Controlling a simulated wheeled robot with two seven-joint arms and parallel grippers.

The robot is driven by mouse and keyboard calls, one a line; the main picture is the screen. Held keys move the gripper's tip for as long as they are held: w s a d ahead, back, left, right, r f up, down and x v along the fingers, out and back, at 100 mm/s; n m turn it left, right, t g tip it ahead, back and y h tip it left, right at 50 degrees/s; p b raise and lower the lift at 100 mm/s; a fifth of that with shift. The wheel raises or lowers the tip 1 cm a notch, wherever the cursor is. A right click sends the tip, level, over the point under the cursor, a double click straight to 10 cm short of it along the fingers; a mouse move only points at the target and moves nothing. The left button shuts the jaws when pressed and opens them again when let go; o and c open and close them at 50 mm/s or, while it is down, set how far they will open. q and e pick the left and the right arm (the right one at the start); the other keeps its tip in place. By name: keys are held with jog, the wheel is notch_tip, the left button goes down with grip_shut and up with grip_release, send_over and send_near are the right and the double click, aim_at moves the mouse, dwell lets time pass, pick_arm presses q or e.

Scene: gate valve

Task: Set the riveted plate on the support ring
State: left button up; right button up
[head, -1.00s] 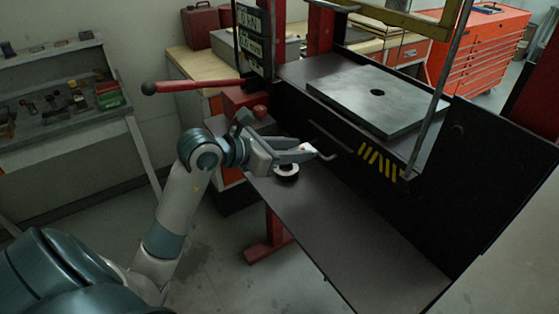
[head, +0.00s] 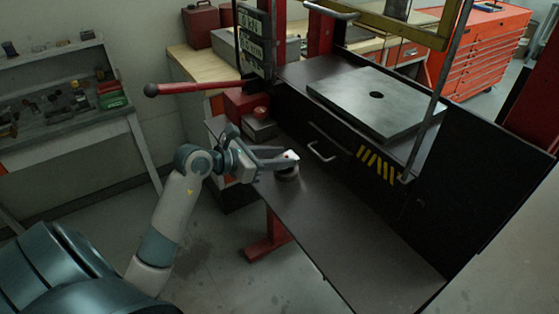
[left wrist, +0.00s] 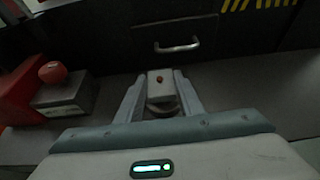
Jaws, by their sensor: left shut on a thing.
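The riveted plate is a small pale piece (head: 290,156) with a red rivet on top. In the left wrist view it (left wrist: 160,90) sits between the fingertips. My left gripper (head: 284,160) is shut on it, low over the dark bench. The support ring (head: 287,174) is a small round grey piece on the bench directly below, mostly covered by the plate and fingers. Part of the ring (left wrist: 162,110) shows under the plate in the left wrist view. I cannot tell whether plate and ring touch. My right gripper is not in view.
A grey box (head: 259,131) and a red part with a round knob (head: 261,112) stand left of the gripper. A metal drawer handle (head: 321,152) juts out behind it. The bench top (head: 350,235) to the right is clear.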

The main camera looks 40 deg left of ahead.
pick_arm(q)
jog(key=shift+f, duration=0.95)
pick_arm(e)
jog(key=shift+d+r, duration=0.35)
pick_arm(q)
jog(key=shift+f, duration=0.2)
jog(key=o, duration=1.2)
jog(key=shift+c, duration=0.2)
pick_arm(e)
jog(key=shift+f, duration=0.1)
pick_arm(q)
jog(key=shift+r, duration=0.1)
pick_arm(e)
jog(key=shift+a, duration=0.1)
